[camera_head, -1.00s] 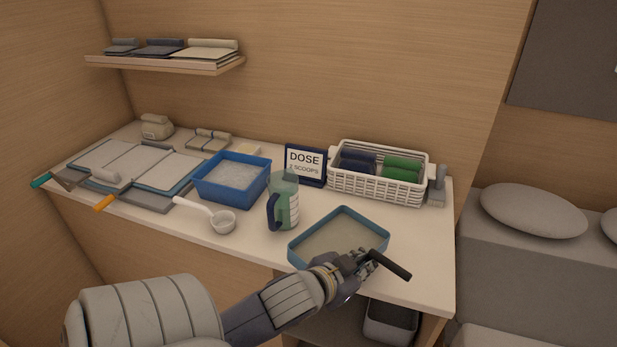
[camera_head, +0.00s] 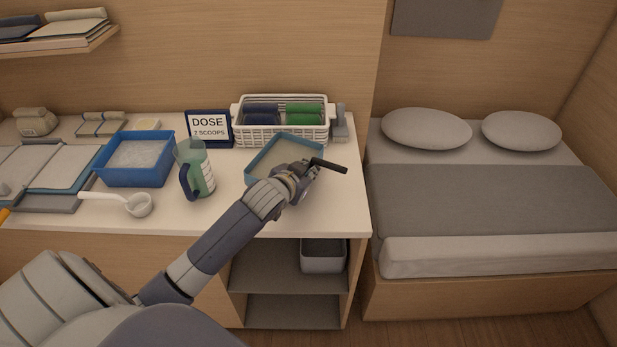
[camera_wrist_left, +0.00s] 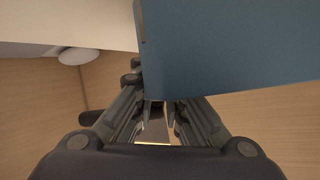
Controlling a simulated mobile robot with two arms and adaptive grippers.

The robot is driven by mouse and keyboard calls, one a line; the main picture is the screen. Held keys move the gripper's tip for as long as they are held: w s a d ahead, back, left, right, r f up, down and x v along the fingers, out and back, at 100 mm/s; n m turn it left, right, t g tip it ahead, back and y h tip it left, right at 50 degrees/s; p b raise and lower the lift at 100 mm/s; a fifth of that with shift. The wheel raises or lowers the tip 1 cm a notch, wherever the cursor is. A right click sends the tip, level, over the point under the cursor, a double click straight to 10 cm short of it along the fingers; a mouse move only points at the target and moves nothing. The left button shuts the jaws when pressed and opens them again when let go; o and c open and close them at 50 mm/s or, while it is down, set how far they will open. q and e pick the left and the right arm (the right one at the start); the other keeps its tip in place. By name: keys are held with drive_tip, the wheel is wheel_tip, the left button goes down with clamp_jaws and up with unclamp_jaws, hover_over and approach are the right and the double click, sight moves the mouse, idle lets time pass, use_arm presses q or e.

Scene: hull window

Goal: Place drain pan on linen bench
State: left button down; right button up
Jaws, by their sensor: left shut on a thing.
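The drain pan, which I take to be the shallow blue-rimmed tray (camera_head: 262,151) with a pale inside, is at the right part of the white counter (camera_head: 335,215). My left gripper (camera_head: 307,168) is at the pan's front right side and is shut on it. A short dark bar sticks out to the right from the gripper. In the left wrist view the pan's blue wall (camera_wrist_left: 230,50) fills the upper right, and the fingers (camera_wrist_left: 158,108) reach up to its lower edge. The exact grip point is hidden. I cannot tell which surface is the linen bench. My right gripper is not in view.
A green jug (camera_head: 195,170), a white scoop (camera_head: 136,204) and a blue tub (camera_head: 138,160) stand left of the pan. Behind it are a DOSE sign (camera_head: 209,128) and a white basket (camera_head: 282,121). A bed (camera_head: 490,200) with pillows lies to the right.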

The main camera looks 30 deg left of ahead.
use_arm(q)
drive_tip(key=shift+w, duration=0.2)
wheel_tip(320, 180, down, 3)
drive_tip(key=shift+s+r+p, duration=0.1)
drive_tip(key=shift+r+p, duration=0.1)
drive_tip(key=shift+p, duration=0.25)
drive_tip(key=shift+f, duration=0.3)
drive_tip(key=shift+f, duration=0.1)
drive_tip(key=c, duration=1.6)
unclamp_jaws()
drive_tip(key=shift+s+f, duration=0.1)
drive_tip(key=b+v, duration=0.1)
drive_tip(key=v, duration=1.1)
